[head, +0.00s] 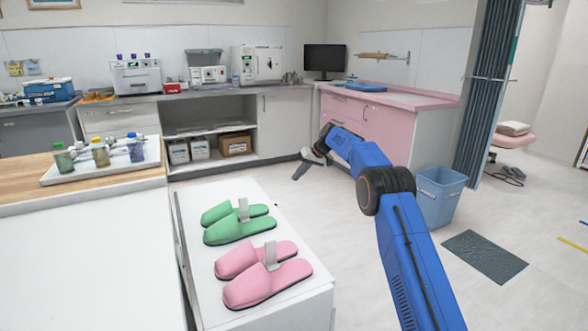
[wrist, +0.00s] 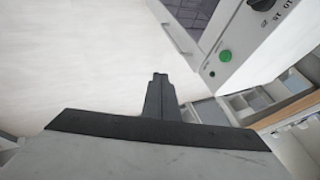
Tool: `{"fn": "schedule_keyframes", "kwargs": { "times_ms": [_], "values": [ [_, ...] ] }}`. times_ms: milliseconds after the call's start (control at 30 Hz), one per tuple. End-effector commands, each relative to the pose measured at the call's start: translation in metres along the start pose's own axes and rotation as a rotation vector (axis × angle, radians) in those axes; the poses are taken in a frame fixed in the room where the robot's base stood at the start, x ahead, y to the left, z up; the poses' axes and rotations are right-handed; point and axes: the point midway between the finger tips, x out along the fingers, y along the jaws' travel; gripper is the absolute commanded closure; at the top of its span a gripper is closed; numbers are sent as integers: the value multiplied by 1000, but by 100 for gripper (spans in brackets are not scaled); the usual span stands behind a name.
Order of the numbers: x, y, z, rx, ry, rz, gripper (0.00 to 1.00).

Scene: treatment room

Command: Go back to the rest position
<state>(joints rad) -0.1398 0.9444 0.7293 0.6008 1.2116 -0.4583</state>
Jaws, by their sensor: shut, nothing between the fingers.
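My gripper (head: 306,163) is at the end of my blue arm, in the middle of the head view, over open floor. It points left and downward, away from the furniture. In the wrist view my gripper (wrist: 160,76) shows its dark fingers close together, with nothing between them. The wrist view also shows pale floor and a white panel with a green button (wrist: 225,56).
Green slippers (head: 236,222) and pink slippers (head: 262,272) lie on a white cabinet (head: 300,308) left of my arm. A blue bin (head: 440,200) stands right of my arm, near a pink-topped counter (head: 420,100). A bottle tray (head: 70,175) sits at left.

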Motion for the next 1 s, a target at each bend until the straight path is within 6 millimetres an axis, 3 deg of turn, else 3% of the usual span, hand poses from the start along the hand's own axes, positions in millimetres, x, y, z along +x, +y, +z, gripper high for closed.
{"fn": "schedule_keyframes", "kwargs": {
  "times_ms": [167,467,767,1000],
  "values": [
    [-52,-17,10,20,2,36,100],
    [-139,-47,48,62,-1,107,100],
    [-217,-79,102,103,-1,177,100],
    [-272,-103,158,134,1,232,100]
  ]
}}
